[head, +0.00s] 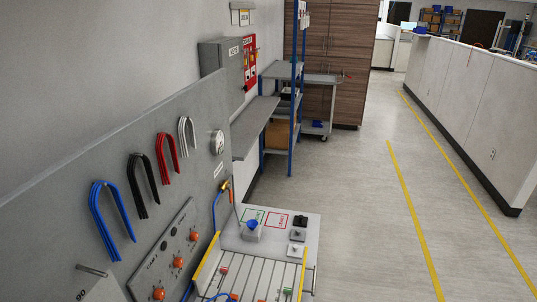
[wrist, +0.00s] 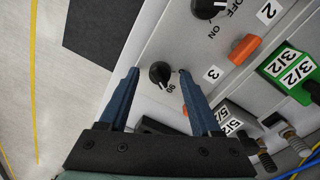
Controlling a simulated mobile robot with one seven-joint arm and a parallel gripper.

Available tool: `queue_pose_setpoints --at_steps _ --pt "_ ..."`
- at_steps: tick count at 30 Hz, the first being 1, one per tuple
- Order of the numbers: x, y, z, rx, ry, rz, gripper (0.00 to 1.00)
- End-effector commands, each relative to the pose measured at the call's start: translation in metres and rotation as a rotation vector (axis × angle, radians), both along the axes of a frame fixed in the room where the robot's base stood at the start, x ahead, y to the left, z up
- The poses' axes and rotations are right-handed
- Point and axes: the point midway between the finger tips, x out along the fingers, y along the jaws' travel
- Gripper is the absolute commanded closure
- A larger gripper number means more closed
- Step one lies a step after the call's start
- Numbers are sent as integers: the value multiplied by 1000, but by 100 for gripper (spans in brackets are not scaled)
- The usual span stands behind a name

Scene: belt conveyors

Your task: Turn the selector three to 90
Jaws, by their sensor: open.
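Selector three is a small black round knob (wrist: 160,74) on a light grey panel in the wrist view. A "3" label (wrist: 213,73) is to its right, and a "90" marking (wrist: 171,87) is at its lower right. My gripper (wrist: 158,72) is open, with its blue fingers on either side of the knob. The fingertips look apart from the knob; their height above the panel is hard to tell. The knob's pointer direction is too small to read surely. I cannot make out my gripper or selector three in the head view.
Another black knob (wrist: 208,7) with OFF and ON markings is near a "2" label (wrist: 267,13). An orange knob (wrist: 244,49) and green 3/2 block (wrist: 288,70) are close on the right. A wall panel (head: 178,258) carries orange knobs. The floor (head: 360,215) at right is clear.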

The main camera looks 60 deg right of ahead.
Motion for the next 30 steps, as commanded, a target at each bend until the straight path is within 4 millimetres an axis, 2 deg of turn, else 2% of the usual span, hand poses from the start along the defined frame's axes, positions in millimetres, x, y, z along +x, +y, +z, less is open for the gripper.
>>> queue_pose_setpoints --at_steps 4,7,21,25,30 --pt "0 0 6 -1 1 0 35" --pt "1 0 17 -1 -1 1 35" --pt "5 4 102 -2 -4 -1 35" --pt "6 5 119 -1 -3 0 35" --pt "5 6 129 -1 -2 0 35"
